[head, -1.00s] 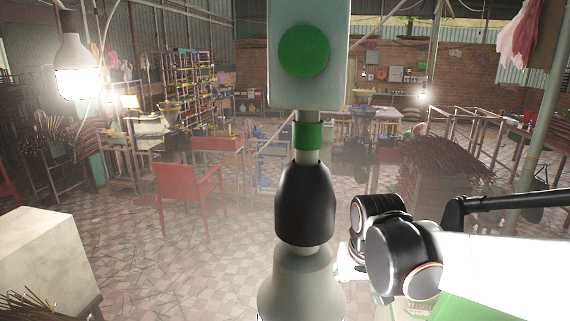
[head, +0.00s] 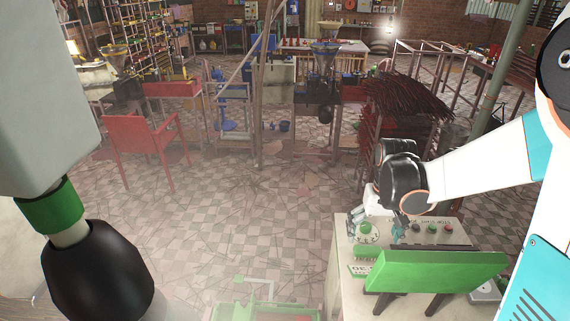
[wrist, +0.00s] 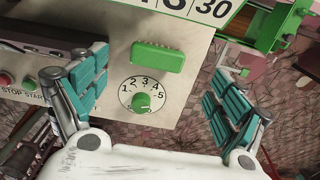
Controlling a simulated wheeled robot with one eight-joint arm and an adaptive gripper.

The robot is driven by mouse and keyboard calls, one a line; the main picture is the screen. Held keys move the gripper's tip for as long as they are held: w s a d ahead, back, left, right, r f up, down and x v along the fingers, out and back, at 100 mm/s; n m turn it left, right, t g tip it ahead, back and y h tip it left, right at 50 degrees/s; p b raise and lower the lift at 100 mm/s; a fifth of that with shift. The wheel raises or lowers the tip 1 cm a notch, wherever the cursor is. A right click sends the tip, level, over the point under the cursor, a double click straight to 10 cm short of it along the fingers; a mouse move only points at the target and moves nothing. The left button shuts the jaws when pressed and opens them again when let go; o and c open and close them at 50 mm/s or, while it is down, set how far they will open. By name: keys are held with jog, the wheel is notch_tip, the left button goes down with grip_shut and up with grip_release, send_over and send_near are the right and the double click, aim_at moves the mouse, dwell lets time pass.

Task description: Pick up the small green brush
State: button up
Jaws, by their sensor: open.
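The small green brush (wrist: 158,57) lies on the pale top of a machine (wrist: 190,60), just above a numbered dial with a green knob in the wrist view. It also shows as a small green strip in the head view (head: 366,252). My gripper (wrist: 157,68) is open and empty, with teal finger pads spread to the left and right of the brush in the picture. It appears above the machine top, and I cannot tell the exact height. In the head view my gripper (head: 377,229) hangs over the panel near the dial, partly hidden by my own wrist.
Red and green buttons (head: 432,228) sit on the same panel. A red chair (head: 140,145) and a rack of dark sticks (head: 405,100) stand behind.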

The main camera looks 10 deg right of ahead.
aim_at(368, 251)
jog(key=shift+f+b, duration=0.4)
jog(key=shift+f, duration=3.4)
jog(key=c, duration=1.2)
jog(key=shift+r, duration=0.2)
jog(key=r+p, duration=0.1)
jog(key=r, duration=1.2)
jog(key=r+p, duration=0.1)
jog(key=r, duration=0.6)
jog(key=shift+s+p, duration=0.35)
jog(key=shift+s, duration=0.05)
jog(key=o, duration=0.6)
jog(key=c, duration=0.4)
jog(key=shift+c, duration=0.2)
